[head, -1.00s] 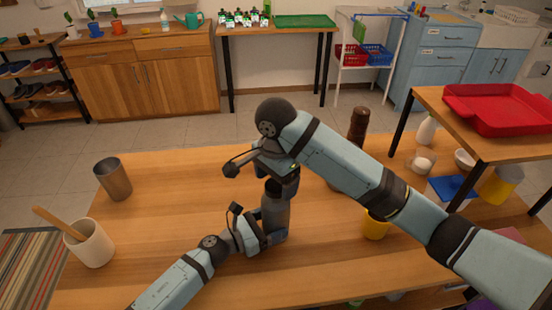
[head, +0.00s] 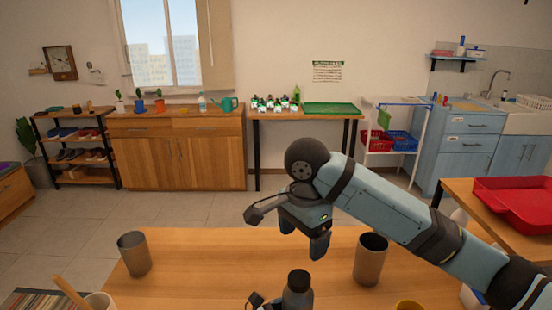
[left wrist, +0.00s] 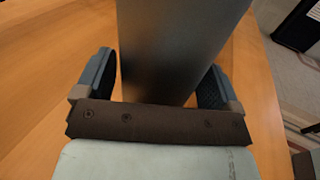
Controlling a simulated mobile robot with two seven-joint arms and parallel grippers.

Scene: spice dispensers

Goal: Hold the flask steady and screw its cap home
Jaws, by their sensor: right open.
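The grey flask (head: 297,302) stands upright at the bottom edge of the head view, its lower part out of frame. A dark rounded cap (head: 299,280) sits on its top; I cannot tell how tightly. In the left wrist view the flask (left wrist: 185,40) fills the space between the fingers of my left gripper (left wrist: 160,78), which is shut on its body. In the head view only a small part of the left hand shows, beside the flask. My right gripper (head: 305,236) is open and empty above the cap, fingers pointing down, with a gap between.
A metal cup (head: 370,260) stands on the wooden table (head: 210,265) right of the flask, another (head: 134,254) at the left. A red tray (head: 515,203) lies on the side table.

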